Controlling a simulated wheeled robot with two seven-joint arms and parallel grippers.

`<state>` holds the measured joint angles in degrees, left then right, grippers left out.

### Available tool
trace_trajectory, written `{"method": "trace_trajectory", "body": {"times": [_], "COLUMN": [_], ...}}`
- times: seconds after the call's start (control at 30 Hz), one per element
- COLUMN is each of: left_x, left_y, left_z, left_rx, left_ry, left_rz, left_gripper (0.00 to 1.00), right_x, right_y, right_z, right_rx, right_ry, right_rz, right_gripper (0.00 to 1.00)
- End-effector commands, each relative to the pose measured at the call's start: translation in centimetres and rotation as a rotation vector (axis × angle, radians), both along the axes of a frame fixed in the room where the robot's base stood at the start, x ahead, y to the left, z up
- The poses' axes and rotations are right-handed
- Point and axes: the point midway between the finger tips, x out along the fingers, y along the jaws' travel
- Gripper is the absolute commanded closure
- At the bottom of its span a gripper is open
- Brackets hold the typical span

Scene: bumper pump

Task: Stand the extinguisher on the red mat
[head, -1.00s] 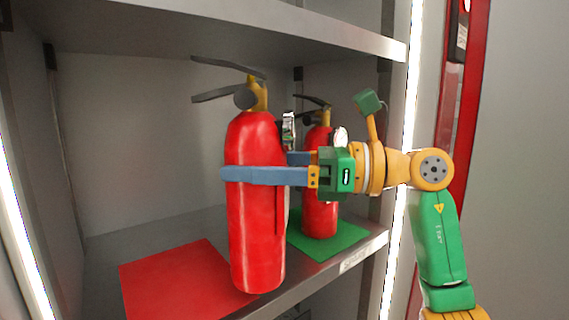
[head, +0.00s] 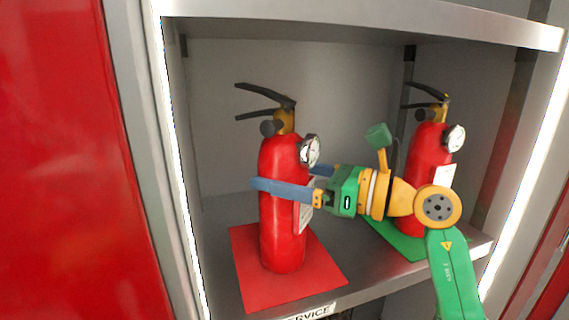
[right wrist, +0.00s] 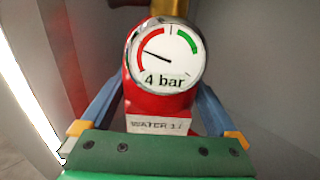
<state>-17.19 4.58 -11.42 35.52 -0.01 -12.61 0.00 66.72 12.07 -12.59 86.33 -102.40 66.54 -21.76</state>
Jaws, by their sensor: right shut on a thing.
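A red extinguisher (head: 281,225) with black handles and a round gauge is upright over the red mat (head: 325,276). Its base appears within the mat's outline; I cannot tell for sure whether it touches. My right gripper (head: 285,178) is shut on its body at mid-height, blue fingers on either side. In the right wrist view the extinguisher's gauge (right wrist: 168,58) reads "4 bar", above a label starting "WATER". The blue fingers flank the red body there. My left gripper is not in view.
A second red extinguisher (head: 424,155) stands on a green mat (head: 390,240) at the right, behind my right arm. The metal shelf has a front lip with a "SERVICE" label (head: 312,312). A shelf (head: 370,27) lies above, and a side wall with a light strip (head: 178,160) is at left.

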Motion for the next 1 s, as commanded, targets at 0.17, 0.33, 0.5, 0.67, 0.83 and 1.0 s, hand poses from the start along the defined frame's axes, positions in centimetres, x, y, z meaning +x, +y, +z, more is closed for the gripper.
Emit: {"method": "trace_trajectory", "body": {"times": [0.17,0.33,0.5,0.67,0.83,1.0], "left_x": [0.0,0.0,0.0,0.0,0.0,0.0], "left_y": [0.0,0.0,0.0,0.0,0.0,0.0], "left_z": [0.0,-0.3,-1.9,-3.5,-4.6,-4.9], "left_rx": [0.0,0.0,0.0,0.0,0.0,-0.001], "left_ry": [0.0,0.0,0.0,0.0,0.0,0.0], "left_rz": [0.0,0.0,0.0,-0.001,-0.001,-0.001], "left_gripper": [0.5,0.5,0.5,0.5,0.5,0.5], "right_x": [0.0,-0.1,-1.2,-3.0,-4.7,-5.5], "right_y": [0.0,-0.3,-2.7,-6.1,-9.4,-10.7], "right_z": [0.0,-0.1,-0.5,-0.6,-0.3,0.0], "right_rx": [0.0,0.0,-0.002,-0.003,0.0,0.0], "right_ry": [0.001,0.001,-0.001,-0.003,-0.001,-0.001], "right_rz": [0.0,0.0,-0.004,-0.005,-0.004,0.0], "right_gripper": [0.0,0.0,0.0,0.0,0.0,0.0]}}
